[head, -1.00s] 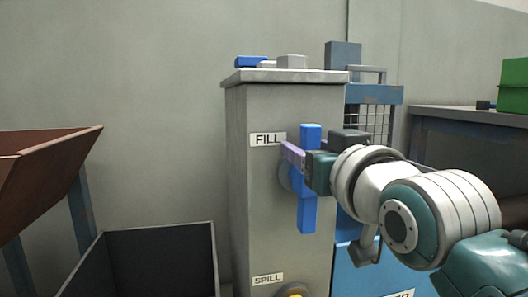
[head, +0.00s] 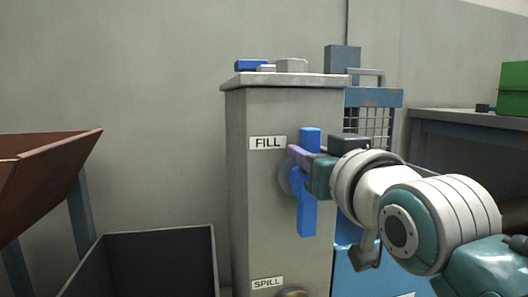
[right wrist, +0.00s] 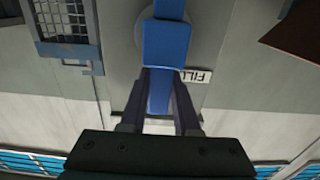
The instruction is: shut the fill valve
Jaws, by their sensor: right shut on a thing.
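The fill valve's blue bar handle (head: 307,215) stands nearly upright on the front of a grey cabinet (head: 262,215), beside the FILL label (head: 268,142). A round grey hub shows behind it. My right gripper (head: 302,153) is shut on the upper part of the handle, reaching in from the right. In the right wrist view, the blue handle (right wrist: 158,92) lies between the two dark fingers (right wrist: 160,105). The fingers hide part of the handle in the head view. My left gripper is not in view.
A SPILL label (head: 267,283) sits lower on the cabinet, above a round fitting cut by the frame edge. A dark open bin (head: 150,262) and a brown chute (head: 45,165) stand at left. A blue mesh-sided unit (head: 397,97) is behind my right arm.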

